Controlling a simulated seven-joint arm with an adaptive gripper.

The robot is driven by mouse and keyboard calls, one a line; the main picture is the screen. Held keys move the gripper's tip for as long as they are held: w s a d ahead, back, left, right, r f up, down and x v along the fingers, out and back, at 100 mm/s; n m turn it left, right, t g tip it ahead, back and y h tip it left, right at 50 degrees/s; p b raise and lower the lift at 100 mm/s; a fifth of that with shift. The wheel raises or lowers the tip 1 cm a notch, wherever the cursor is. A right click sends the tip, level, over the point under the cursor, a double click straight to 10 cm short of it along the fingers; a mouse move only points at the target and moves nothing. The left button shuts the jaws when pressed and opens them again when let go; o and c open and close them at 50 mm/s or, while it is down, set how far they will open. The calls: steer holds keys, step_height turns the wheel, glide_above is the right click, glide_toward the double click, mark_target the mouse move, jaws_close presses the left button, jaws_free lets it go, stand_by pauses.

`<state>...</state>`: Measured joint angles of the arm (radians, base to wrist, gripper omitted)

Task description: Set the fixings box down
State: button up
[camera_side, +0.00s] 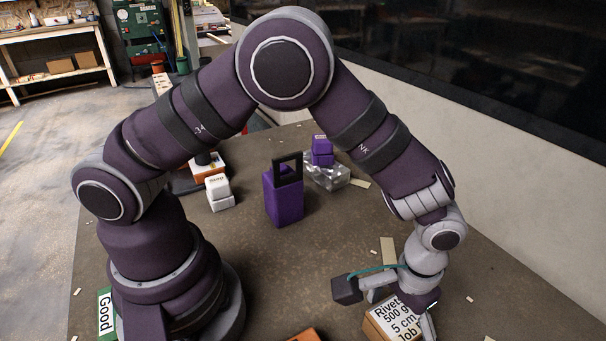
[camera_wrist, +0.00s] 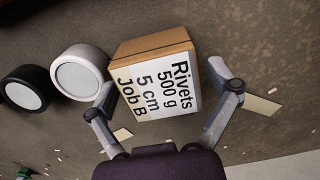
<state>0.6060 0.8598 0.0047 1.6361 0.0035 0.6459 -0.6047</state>
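The fixings box (camera_wrist: 153,88) is a cardboard box with a white label reading "Rivets 500 g 5 cm Job B". In the side view the box (camera_side: 393,318) is at the bottom right, partly covered by my gripper and cut by the frame edge. My gripper (camera_wrist: 160,85) is over the box with one finger on each side. The fingers are spread wide. A gap shows between the box and the right finger; the left finger is close to the box, and touching cannot be told. The box sits turned relative to the fingers. Its underside is hidden.
A white cylinder (camera_wrist: 80,76) and a black one (camera_wrist: 26,88) stand left of the box in the wrist view. Scraps dot the table.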

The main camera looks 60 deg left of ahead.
mark_target(399, 318)
steer(key=shift+r, duration=0.1)
step_height(399, 318, up, 12)
steer(key=s+a+r+t, duration=0.1)
steer(key=a+r+t, duration=0.1)
steer(key=a+r, duration=0.4)
steer(key=a, duration=0.2)
steer(key=shift+s+a+r+h, duration=0.2)
steer(key=shift+a+h, duration=0.2)
steer(key=s+a+t, duration=0.1)
steer(key=s+a, duration=0.1)
steer(key=s+a+t, duration=0.1)
steer(key=s+a, duration=0.1)
steer(key=a, duration=0.1)
steer(key=s+a+r+t, duration=0.1)
steer(key=a, duration=0.1)
steer(key=shift+s+a+y, duration=0.25)
steer(key=shift+s+y, duration=0.15)
steer(key=shift+o, duration=0.6)
steer(key=shift+s+a+t, duration=0.15)
steer(key=shift+s+t, duration=0.05)
steer(key=shift+t, duration=0.1)
